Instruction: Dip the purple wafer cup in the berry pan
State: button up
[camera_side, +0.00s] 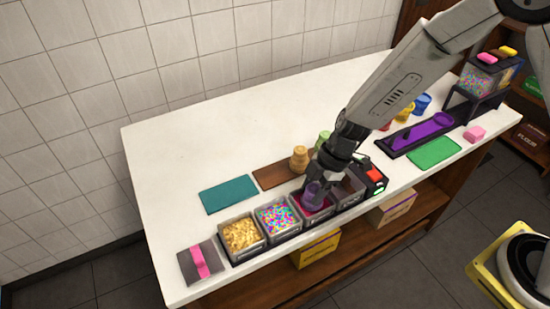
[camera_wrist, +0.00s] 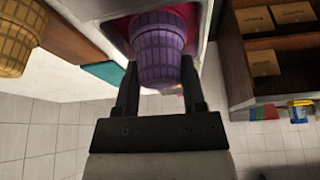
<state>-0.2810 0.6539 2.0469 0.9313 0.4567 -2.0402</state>
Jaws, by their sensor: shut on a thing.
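The purple wafer cup (camera_wrist: 160,50) is between the two fingers of my gripper (camera_wrist: 158,90) in the wrist view. My gripper is shut on it. In the side view the purple cup (camera_side: 313,196) is at the berry pan (camera_side: 319,212), below my gripper (camera_side: 326,178). The berry pan holds a dark pink filling, and its pink inside also shows behind the cup in the wrist view (camera_wrist: 124,27). The cup's far end is hidden, so I cannot tell how deep it sits in the filling.
Left of the berry pan are a sprinkle pan (camera_side: 277,216) and a pan of yellowish bits (camera_side: 241,236). A tan wafer cup (camera_side: 299,159) stands behind on a brown mat (camera_side: 270,176). A teal mat (camera_side: 228,194) lies empty.

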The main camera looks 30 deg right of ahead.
aim_at(307, 190)
jog(key=shift+r, duration=0.45)
dwell(0.5)
jog(key=shift+r, duration=0.4)
jog(key=shift+r, duration=0.3)
jog(key=shift+r, duration=0.35)
jog(key=shift+r, duration=0.6)
dwell(0.4)
jog(key=shift+r, duration=2.2)
